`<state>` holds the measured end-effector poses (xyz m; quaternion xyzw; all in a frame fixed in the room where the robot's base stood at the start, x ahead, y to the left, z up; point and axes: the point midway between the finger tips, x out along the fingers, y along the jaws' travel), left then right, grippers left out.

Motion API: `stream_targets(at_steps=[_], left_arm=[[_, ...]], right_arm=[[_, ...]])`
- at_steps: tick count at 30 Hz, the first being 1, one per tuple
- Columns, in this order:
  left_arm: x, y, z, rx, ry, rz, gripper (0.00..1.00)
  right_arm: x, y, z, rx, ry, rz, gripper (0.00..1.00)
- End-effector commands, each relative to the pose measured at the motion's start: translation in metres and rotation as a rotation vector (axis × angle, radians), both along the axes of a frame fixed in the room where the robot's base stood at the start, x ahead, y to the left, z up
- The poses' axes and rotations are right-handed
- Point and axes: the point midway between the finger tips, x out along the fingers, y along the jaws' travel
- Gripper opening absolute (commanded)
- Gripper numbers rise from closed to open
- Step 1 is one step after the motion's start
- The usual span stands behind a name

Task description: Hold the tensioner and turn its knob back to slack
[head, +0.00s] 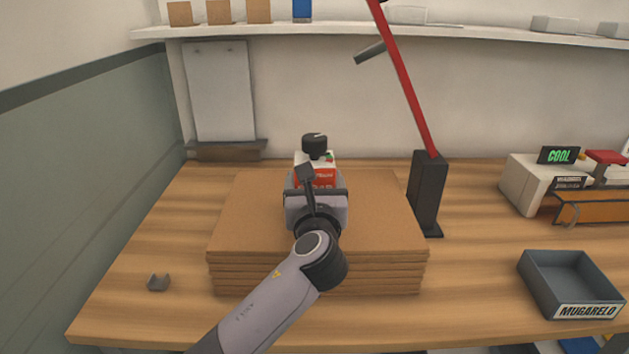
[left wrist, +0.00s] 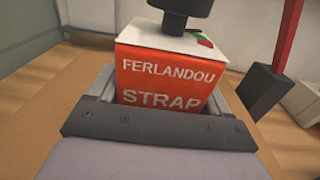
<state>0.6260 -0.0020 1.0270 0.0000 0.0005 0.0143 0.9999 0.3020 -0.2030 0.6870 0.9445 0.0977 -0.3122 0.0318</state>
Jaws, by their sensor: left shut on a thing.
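The tensioner (head: 322,174) is a small box with a white top and a red front, standing upright over the stack of brown boards. In the left wrist view the tensioner (left wrist: 165,80) reads "FERLANDOU STRAP". Its black knob (head: 315,146) sits on top, with a pale mark on its face; the knob (left wrist: 180,8) is cut off by the top edge of the left wrist view. My left gripper (head: 317,188) is shut on the tensioner, its fingers at the box's two sides. The tensioner's base is hidden behind the gripper. My right gripper is not in view.
The stack of brown boards (head: 240,235) lies on the wooden table (head: 480,290). A black post (head: 427,190) with a red lever (head: 403,80) stands right of it.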

Motion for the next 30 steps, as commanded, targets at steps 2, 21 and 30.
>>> stream_targets(at_steps=[2,21,30], left_arm=[[0.000,-0.001,0.001,-0.001,-0.007,-0.002,0.14],[0.000,0.000,-0.017,-0.001,-0.008,-0.001,0.14],[0.000,0.000,-0.025,-0.001,-0.008,-0.001,0.14]], right_arm=[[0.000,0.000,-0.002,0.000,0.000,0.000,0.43],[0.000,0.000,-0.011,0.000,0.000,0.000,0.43],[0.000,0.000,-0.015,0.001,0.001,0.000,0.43]])
